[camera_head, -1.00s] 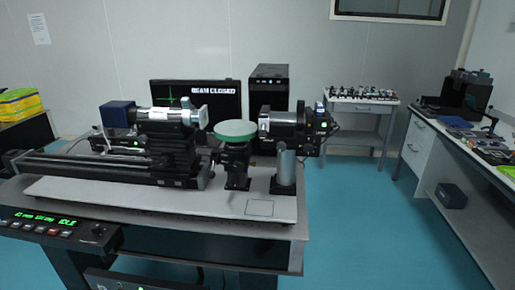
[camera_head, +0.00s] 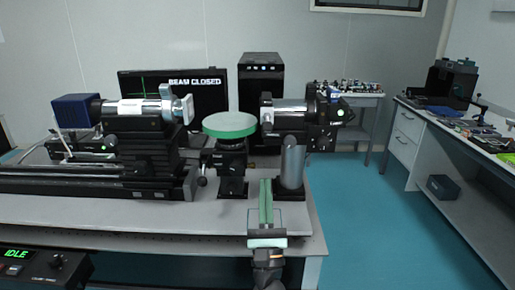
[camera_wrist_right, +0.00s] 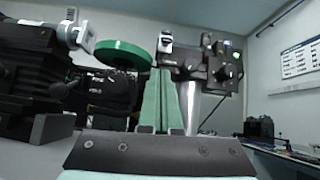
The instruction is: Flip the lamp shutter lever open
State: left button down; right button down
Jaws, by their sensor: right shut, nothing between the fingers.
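A silver-barrelled optical unit (camera_head: 290,114) with a black housing, which looks like the lamp, sits on a grey post (camera_head: 291,163) right of the round green disc (camera_head: 229,125). It also shows in the wrist view (camera_wrist_right: 203,72), close beyond my fingers. I cannot single out the shutter lever for sure in either view. The monitor (camera_head: 209,108) reads BEAM CLOSED. My right gripper (camera_head: 266,184) is shut and empty, its green fingers pointing forward over the front of the bench, before the post. In the wrist view its fingers (camera_wrist_right: 166,75) stand between disc and post. My left gripper is not in view.
A second unit with a silver barrel and blue end (camera_head: 76,111) stands on a black rail at left. A black computer tower (camera_head: 261,72) is behind. A control box (camera_head: 40,265) reading IDLE is front left. Blue floor (camera_head: 370,215) is clear at right.

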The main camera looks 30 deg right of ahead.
aim_at(267, 127)
jog(key=shift+w+d+r+m+g+h, duration=0.1)
jog(key=shift+d+r+m+g+h, duration=0.05)
jog(key=shift+m+h, duration=0.35)
jog(key=shift+d+r+m+g+h, duration=0.1)
jog(key=shift+d+m+g+h, duration=0.05)
jog(key=shift+m+h, duration=0.3)
jog(key=shift+r, duration=0.1)
jog(key=p+x, duration=0.3)
jog(key=x, duration=0.6)
jog(key=shift+w+d+r, duration=0.2)
jog(key=shift+w, duration=0.15)
jog(key=shift+r+p, duration=0.2)
jog(key=shift+p, duration=0.3)
jog(key=shift+s+a+g+y, duration=0.15)
jog(key=shift+s+g+y, duration=0.1)
jog(key=shift+g, duration=0.15)
jog(key=shift+a+r+g+p, duration=0.1)
jog(key=shift+r+g+p, duration=0.15)
jog(key=shift+p, duration=0.35)
